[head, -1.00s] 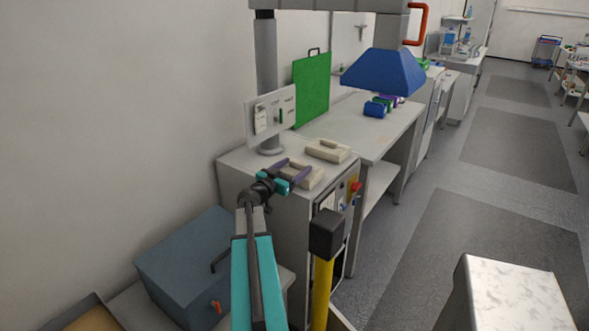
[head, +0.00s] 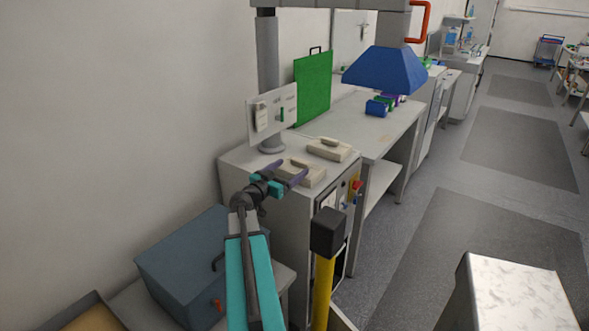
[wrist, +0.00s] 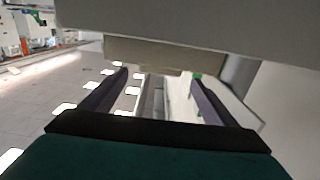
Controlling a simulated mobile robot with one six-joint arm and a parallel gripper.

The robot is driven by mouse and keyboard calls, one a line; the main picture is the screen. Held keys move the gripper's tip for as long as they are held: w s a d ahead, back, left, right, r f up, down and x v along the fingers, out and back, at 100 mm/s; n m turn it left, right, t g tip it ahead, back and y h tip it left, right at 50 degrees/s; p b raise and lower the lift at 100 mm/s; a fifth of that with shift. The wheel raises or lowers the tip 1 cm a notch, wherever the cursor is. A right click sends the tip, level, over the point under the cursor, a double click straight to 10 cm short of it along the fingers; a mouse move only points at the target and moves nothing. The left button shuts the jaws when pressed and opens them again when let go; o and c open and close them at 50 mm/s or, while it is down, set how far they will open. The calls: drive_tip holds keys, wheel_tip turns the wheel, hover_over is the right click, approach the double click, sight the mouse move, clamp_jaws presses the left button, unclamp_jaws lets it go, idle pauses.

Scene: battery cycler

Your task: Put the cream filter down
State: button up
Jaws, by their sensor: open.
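The cream filter (head: 308,176) is a flat block with a raised handle, resting on top of the grey cabinet near its front left part. My gripper (head: 289,171) is open at its left side, with two purple fingers level with the handle. In the wrist view, a cream block (wrist: 145,53), apparently the filter, lies beyond the fingertips of my gripper (wrist: 160,74), with nothing between the fingers. A small gap seems to separate them. A second, similar cream block (head: 329,150) lies behind it on the cabinet.
The cabinet top (head: 240,158) also carries a grey post with a switch panel (head: 272,114). A yellow post with a black cap (head: 327,232) stands in front. A blue-grey box (head: 185,262) is at lower left. A green board (head: 313,88) and workbench (head: 375,135) are behind.

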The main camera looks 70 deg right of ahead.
drive_tip(key=b+v, duration=0.2)
drive_tip(key=v, duration=0.6)
drive_tip(key=shift+a+r, duration=0.1)
idle(0.7)
